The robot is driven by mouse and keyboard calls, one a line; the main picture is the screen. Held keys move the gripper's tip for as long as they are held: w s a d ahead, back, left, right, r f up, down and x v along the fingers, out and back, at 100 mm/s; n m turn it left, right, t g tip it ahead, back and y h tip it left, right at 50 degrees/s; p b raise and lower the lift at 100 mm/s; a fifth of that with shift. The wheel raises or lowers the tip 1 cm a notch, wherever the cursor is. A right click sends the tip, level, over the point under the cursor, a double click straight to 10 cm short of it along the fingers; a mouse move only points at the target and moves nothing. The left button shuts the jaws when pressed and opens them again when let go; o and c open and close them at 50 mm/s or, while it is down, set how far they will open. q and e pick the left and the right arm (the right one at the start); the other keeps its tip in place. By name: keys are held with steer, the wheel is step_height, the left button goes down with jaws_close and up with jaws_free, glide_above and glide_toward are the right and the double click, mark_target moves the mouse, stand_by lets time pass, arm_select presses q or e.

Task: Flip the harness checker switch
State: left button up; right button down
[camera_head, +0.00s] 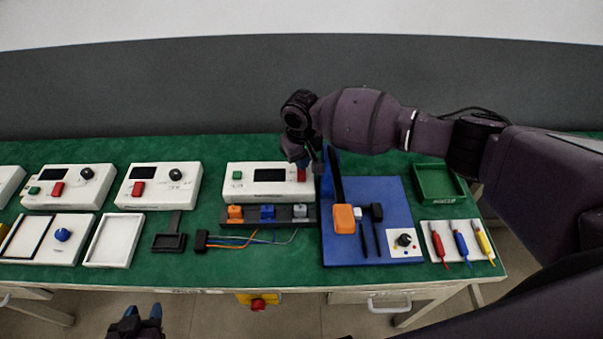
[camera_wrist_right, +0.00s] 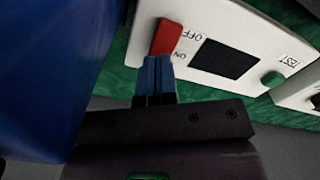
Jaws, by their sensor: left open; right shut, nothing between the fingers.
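The harness checker (camera_head: 240,188) is a white box with a dark display, a green button on its left and a red switch (camera_head: 302,175) on its right. In the right wrist view the checker (camera_wrist_right: 262,57) shows large, with its red switch (camera_wrist_right: 166,36) beside OFF and ON labels. My right gripper (camera_head: 302,164) is at the switch. Its blue fingertips (camera_wrist_right: 159,64) are shut with nothing between them, at the switch's ON end; contact cannot be told for sure. My left gripper (camera_head: 142,312) is open and empty at the bottom edge, away from the checker.
A blue panel (camera_head: 385,190) stands close right of the checker, with an upright part beside my right gripper. A connector strip (camera_head: 285,222) with orange, blue and grey blocks lies in front.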

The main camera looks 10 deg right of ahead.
steer(key=shift+s+f, duration=0.1)
steer(key=shift+f, duration=0.65)
stand_by(0.4)
steer(key=shift+r, duration=0.1)
steer(key=shift+r+p, duration=0.5)
steer(key=shift+r, duration=0.2)
step_height(320, 180, up, 3)
steer(key=p, duration=0.2)
steer(key=shift+f+p, duration=0.15)
steer(key=shift+p, duration=0.15)
steer(key=shift+r+p, duration=0.5)
steer(key=shift+p, duration=0.05)
steer(key=shift+r+p, duration=0.9)
steer(key=shift+p, duration=0.25)
